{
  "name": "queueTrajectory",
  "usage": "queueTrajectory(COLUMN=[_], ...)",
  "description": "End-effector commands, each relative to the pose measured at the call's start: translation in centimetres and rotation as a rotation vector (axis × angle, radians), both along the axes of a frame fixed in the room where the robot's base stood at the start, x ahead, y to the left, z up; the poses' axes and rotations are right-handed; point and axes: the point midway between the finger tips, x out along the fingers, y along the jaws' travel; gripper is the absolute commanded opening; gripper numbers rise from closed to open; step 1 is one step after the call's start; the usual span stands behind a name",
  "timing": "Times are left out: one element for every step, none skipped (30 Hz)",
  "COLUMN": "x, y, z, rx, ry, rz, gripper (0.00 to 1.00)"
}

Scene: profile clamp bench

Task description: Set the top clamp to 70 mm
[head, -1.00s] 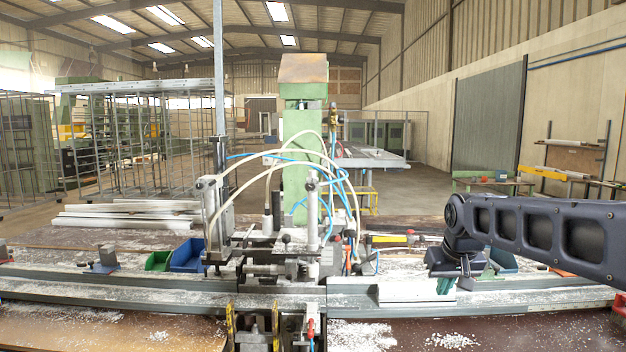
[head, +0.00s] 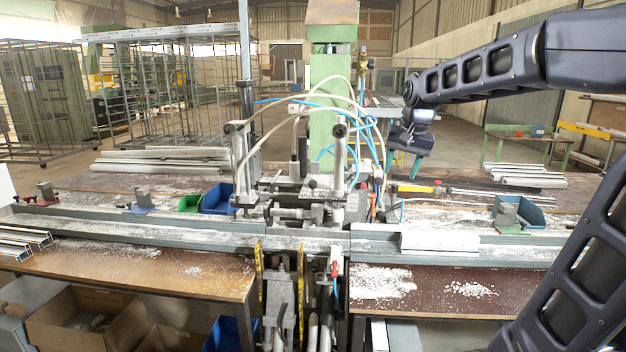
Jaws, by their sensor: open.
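The clamp machine stands mid-picture in the head view, with a green column (head: 333,105) behind it. Two upright metal clamp cylinders stand on it, a left one (head: 241,165) and a right one (head: 340,155), with white and blue hoses arching over them. I cannot tell which part is the top clamp, nor read any scale. A short white profile (head: 440,242) lies in the right-hand rail. My gripper (head: 402,170) has teal fingers, is open, and hangs above the bench right of the hoses, apart from the profile. Nothing shows between its fingers.
A long grey rail (head: 150,230) runs left and right along the bench. Blue bins (head: 217,199) and a green bin (head: 189,203) stand behind it. White profiles (head: 530,176) are stacked at the back right. Chips litter the front right board (head: 430,285).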

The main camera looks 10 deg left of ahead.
Motion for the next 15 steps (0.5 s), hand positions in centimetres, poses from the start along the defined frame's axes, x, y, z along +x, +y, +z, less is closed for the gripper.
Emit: queueTrajectory(x=[1.4, 2.0, 2.9, 3.6, 4.2, 5.0, 5.6, 6.2, 7.0, 7.6, 8.2, 8.9, 9.4, 9.9, 10.5], y=[1.5, 2.3, 3.5, 4.3, 5.2, 6.5, 7.3, 8.3, 9.5, 10.5, 11.4, 12.7, 13.7, 14.7, 16.1], z=[0.2, 0.4, 0.6, 0.6, 0.8, 0.9, 0.9, 1.0, 1.0, 0.9, 1.0, 0.9, 0.8, 0.7, 0.6], rx=[0.009, 0.015, 0.023, 0.029, 0.036, 0.043, 0.049, 0.053, 0.06, 0.066, 0.071, 0.077, 0.082, 0.087, 0.092], ry=[0.018, 0.026, 0.038, 0.048, 0.056, 0.07, 0.081, 0.091, 0.103, 0.114, 0.124, 0.139, 0.15, 0.16, 0.174], rz=[-0.004, -0.009, -0.015, -0.022, -0.026, -0.033, -0.04, -0.044, -0.051, -0.057, -0.062, -0.07, -0.075, -0.081, -0.088], gripper=[0.52, 0.52, 0.52, 0.52, 0.52, 0.52, 0.52, 0.52, 0.52, 0.52, 0.52, 0.52, 0.52, 0.52, 0.52])
